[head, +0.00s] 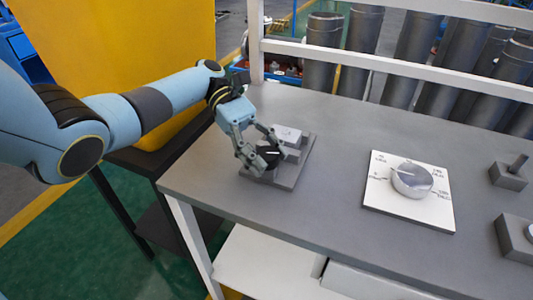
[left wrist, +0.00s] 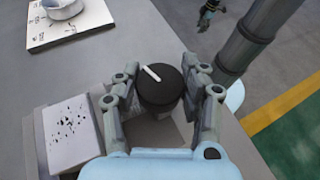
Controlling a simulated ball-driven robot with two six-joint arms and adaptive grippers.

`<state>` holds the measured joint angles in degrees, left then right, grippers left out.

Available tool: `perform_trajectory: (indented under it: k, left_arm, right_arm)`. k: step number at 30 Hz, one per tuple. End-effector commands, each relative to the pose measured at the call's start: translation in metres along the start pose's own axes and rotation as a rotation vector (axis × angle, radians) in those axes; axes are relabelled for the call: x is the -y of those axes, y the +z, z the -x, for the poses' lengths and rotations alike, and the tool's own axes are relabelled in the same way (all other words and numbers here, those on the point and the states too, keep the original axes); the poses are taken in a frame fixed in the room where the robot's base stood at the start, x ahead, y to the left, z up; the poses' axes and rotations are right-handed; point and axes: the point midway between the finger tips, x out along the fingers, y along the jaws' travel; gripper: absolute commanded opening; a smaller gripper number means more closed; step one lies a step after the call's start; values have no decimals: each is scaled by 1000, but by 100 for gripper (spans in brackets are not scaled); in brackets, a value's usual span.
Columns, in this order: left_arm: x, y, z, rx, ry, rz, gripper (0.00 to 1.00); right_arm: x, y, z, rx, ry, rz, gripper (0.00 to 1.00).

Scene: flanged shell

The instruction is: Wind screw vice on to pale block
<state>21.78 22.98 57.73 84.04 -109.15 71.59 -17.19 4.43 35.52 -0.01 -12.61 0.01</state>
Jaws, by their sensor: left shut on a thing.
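The screw vice stands near the table's left edge, with a grey base plate (head: 291,176) and a black round knob (head: 268,157). My left gripper (head: 262,159) is shut on the knob, one finger on each side. In the left wrist view the knob (left wrist: 160,86) has a white bar mark on top and sits between the fingers (left wrist: 163,98). The pale block (head: 287,134) is at the far side of the vice. In the left wrist view the block (left wrist: 71,134) shows dark specks on top. Whether the vice touches it is hidden. My right gripper (left wrist: 207,14) seems to show small at the top of that view.
A white marked plate with a silver round dial (head: 411,180) lies right of the vice. Grey blocks, one with a peg (head: 509,172), stand at the table's right. The table (head: 335,195) is clear between vice and plate. A white rail runs behind.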

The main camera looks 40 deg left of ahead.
Motion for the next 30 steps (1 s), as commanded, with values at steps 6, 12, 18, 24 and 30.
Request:
perform_trajectory:
  k: [6,12,18,24,30]
  left_arm:
    - [0,0,0,-1,2,-2,44]
    - [0,0,0,0,2,0,68]
    - [0,0,0,0,1,0,68]
    - [0,0,16,-3,2,2,68]
    - [-1,0,52,-2,4,1,68]
  right_arm:
    - [-2,0,0,0,2,1,40]
    - [-3,0,0,0,4,2,40]
    - [-4,0,0,0,5,2,40]
    - [-4,0,0,0,5,2,40]
    - [-3,0,0,0,3,1,40]
